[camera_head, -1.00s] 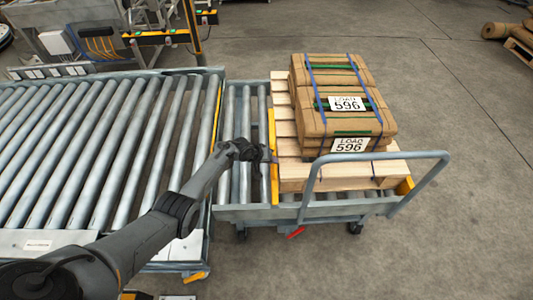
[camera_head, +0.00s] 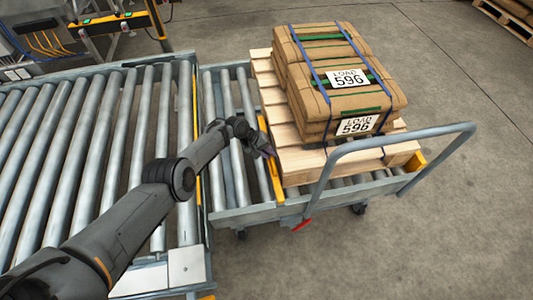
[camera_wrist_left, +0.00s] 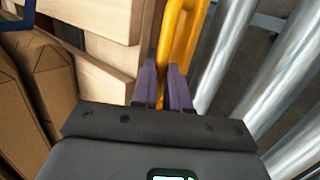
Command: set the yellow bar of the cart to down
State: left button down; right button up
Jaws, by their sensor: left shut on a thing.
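The yellow bar (camera_head: 277,185) runs along the left side of the cart (camera_head: 252,213), between the cart's rollers and the wooden pallet, and its upper edge stands above the rollers. My left gripper (camera_head: 267,151) is at the bar's middle. In the left wrist view, my left gripper (camera_wrist_left: 165,82) has its purple fingers shut on the yellow bar (camera_wrist_left: 178,35), seen from above. The fingers hide part of the bar. My right gripper is not in view.
A wooden pallet (camera_head: 290,160) on the cart carries strapped brown sacks (camera_head: 317,78) labelled 596. A grey handle (camera_head: 400,138) arches over the cart's near right end. A roller conveyor (camera_head: 110,140) stands at the left. Open floor lies to the right.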

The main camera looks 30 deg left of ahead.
pick_arm(q)
jog(key=shift+s+a+f, duration=0.1)
jog(key=shift+s+f, duration=0.05)
jog(key=shift+f, duration=0.2)
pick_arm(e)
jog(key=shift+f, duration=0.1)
pick_arm(q)
jog(key=c, duration=1.6)
grip_release()
jog(key=o, duration=0.5)
jog(key=shift+r, duration=0.15)
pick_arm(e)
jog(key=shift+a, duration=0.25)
pick_arm(q)
jog(key=shift+r, duration=0.15)
jog(key=shift+r, duration=0.1)
